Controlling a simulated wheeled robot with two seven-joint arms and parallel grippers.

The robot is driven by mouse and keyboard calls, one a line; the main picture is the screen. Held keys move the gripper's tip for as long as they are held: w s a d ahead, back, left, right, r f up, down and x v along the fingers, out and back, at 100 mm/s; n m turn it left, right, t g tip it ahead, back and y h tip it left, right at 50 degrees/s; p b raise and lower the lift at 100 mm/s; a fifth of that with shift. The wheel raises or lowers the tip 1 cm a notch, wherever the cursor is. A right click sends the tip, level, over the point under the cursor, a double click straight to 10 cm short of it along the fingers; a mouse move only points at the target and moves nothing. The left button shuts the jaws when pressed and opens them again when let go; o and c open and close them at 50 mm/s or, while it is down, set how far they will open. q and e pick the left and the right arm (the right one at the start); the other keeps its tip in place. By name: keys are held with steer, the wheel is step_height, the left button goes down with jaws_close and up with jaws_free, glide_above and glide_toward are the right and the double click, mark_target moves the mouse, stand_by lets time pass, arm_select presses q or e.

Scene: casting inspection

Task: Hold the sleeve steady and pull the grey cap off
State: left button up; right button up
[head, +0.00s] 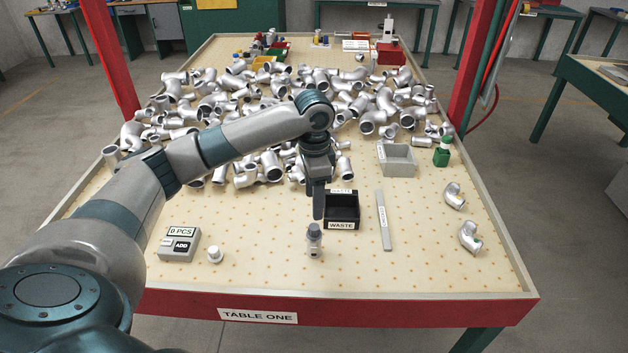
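A small silvery upright part, which looks like the sleeve (314,247), stands on the pegboard-like tabletop near the front middle. A darker grey cap (314,229) sits on its top. My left gripper (319,214) points down just behind and above the cap, with a small gap showing between fingertip and cap. Its fingers are seen edge-on, so I cannot tell whether they are open or shut. Nothing shows held in it. My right gripper is not in view.
A black waste bin (342,224) stands right behind the sleeve, with a flat grey bar (383,220) to its right. A small light part (215,254) and a counter box (179,244) stand left. Pipe fittings (270,169) pile up behind.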

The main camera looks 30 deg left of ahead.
arm_select(q)
step_height(320, 180, up, 6)
steer(key=b, duration=0.1)
steer(key=shift+r, duration=0.25)
